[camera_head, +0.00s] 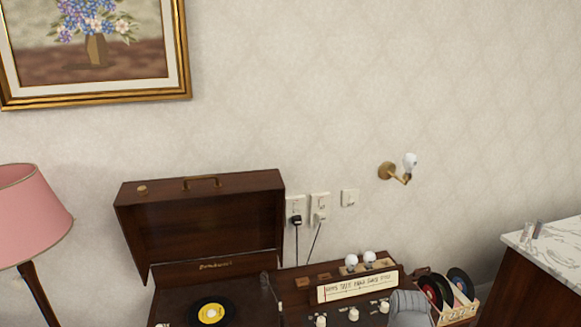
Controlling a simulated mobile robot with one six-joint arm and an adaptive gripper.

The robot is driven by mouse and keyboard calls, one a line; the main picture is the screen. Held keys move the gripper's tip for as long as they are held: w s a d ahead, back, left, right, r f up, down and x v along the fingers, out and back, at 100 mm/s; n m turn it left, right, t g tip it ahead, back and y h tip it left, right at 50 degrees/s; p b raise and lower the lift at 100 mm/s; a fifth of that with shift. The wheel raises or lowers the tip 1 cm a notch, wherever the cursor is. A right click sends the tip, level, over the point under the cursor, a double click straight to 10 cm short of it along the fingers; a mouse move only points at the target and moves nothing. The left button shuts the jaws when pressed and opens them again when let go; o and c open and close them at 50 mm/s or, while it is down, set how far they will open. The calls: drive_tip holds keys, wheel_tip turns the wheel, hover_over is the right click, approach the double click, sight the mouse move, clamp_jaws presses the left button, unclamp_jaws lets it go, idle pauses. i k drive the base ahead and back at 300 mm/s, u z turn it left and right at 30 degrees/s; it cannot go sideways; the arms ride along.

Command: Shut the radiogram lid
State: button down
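The radiogram (340,270) is a dark brown wooden cabinet against the wall at the bottom centre, cut off by the lower edge of the picture. Its lid (205,225) stands raised on the left side, with a brass handle along its top edge. Below the lid, the open well holds a turntable with a black record (211,312) that has a yellow label. A grey rounded part of my arm shows at the bottom, in front of the right end of the radiogram. No gripper fingers show.
A pink lamp (28,215) stands left of the radiogram. Small white-topped items (360,260) and a lettered strip (357,287) are on its right part. A record rack (450,295) and a marble-topped cabinet (550,245) are to the right. Cords hang from wall sockets (320,207) behind.

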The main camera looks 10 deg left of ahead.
sight(185, 218)
drive_tip(key=u, duration=1.35)
drive_tip(key=k, duration=0.65)
drive_tip(key=z, duration=0.45)
drive_tip(key=i, duration=1.2)
drive_tip(key=u, duration=0.4)
